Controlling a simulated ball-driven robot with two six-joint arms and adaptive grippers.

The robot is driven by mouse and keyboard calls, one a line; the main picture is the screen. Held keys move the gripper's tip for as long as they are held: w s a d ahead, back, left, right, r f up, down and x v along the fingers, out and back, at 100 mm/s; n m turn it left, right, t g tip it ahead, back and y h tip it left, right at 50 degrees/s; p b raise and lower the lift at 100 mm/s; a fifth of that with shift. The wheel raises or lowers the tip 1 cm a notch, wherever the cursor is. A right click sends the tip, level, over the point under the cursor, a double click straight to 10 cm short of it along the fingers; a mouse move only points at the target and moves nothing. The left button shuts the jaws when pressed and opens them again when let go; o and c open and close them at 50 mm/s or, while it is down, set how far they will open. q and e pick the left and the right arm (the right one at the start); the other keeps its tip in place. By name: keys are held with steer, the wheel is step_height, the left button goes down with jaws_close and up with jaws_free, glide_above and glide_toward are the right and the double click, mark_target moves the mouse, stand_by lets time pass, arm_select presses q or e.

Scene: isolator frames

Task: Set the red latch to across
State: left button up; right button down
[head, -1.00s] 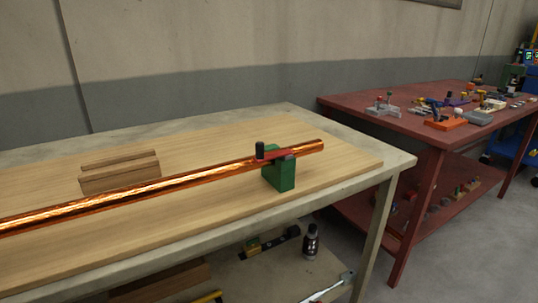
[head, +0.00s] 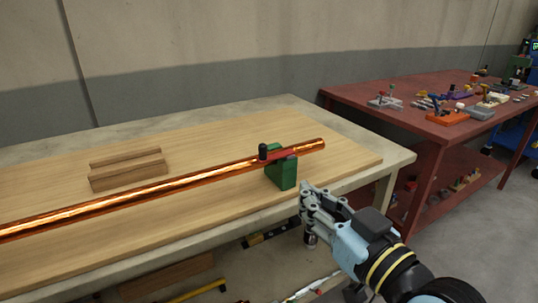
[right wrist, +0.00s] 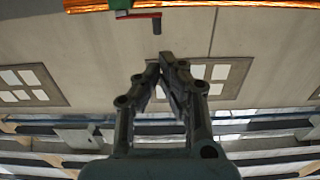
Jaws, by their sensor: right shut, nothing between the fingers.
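The red latch (head: 281,154) sits on top of a green block (head: 282,174) near the right end of a long copper pipe (head: 165,185). A black knob (head: 263,151) stands at the latch's left end. The latch also shows in the right wrist view (right wrist: 137,15), near the top, with the black knob (right wrist: 157,26) at its right end. My right gripper (head: 306,190) is shut and empty, just right of and in front of the green block, apart from it. In the right wrist view the fingertips (right wrist: 167,58) point toward the knob. My left gripper is not in view.
The pipe lies over a wooden board (head: 110,232) on a pale table (head: 395,160). Two stacked wooden pieces (head: 127,170) stand behind the pipe. A red bench (head: 410,128) with several tools is at the right. Items lie on the shelf below.

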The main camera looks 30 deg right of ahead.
stand_by(0.3)
steer(key=p, duration=0.3)
glide_toward(262, 152)
steer(key=w, duration=0.6)
steer(key=shift+w, duration=0.55)
